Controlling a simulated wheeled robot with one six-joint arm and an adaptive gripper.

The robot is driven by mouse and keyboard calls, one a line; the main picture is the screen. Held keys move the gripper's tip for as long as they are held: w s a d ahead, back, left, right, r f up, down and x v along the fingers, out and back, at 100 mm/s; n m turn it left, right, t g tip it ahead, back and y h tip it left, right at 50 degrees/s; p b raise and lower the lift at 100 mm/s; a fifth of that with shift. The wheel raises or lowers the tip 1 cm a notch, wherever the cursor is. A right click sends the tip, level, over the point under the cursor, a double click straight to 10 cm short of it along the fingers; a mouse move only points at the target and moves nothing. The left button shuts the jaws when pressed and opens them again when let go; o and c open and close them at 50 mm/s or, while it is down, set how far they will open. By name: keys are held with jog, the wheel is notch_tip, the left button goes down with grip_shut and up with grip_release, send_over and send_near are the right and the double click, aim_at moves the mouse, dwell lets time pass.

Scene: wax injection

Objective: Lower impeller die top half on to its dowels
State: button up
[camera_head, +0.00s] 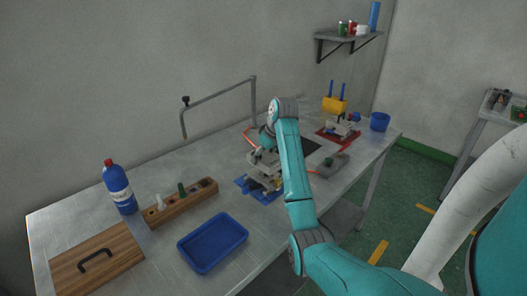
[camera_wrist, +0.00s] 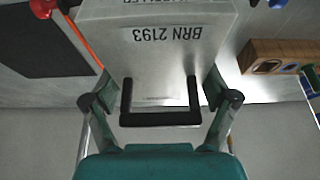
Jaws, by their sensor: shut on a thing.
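The impeller die top half (camera_wrist: 172,65) is a grey metal block with a black handle (camera_wrist: 160,119). In the wrist view it reads "BRN 2193" upside down, with a partly cut-off line above. My gripper (camera_wrist: 162,100) is shut on it, one finger at each side of the block. In the head view my gripper (camera_head: 265,146) is over the blue mat (camera_head: 243,187), with grey die parts (camera_head: 264,172) below it, partly hidden by my arm. The dowels and any gap between the halves cannot be made out.
A blue tray (camera_head: 212,243), a wooden block with several holes (camera_head: 180,203), a blue bottle (camera_head: 119,187) and a wooden board with a handle (camera_head: 97,262) lie to the left. A bent metal rail (camera_head: 220,92) stands behind. A red-based fixture (camera_head: 338,134) stands to the right.

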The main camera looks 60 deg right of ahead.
jog(key=shift+f, duration=1.15)
jog(key=shift+f, duration=1.15)
dwell(0.9)
jog(key=o, duration=1.6)
jog(key=shift+f, duration=0.1)
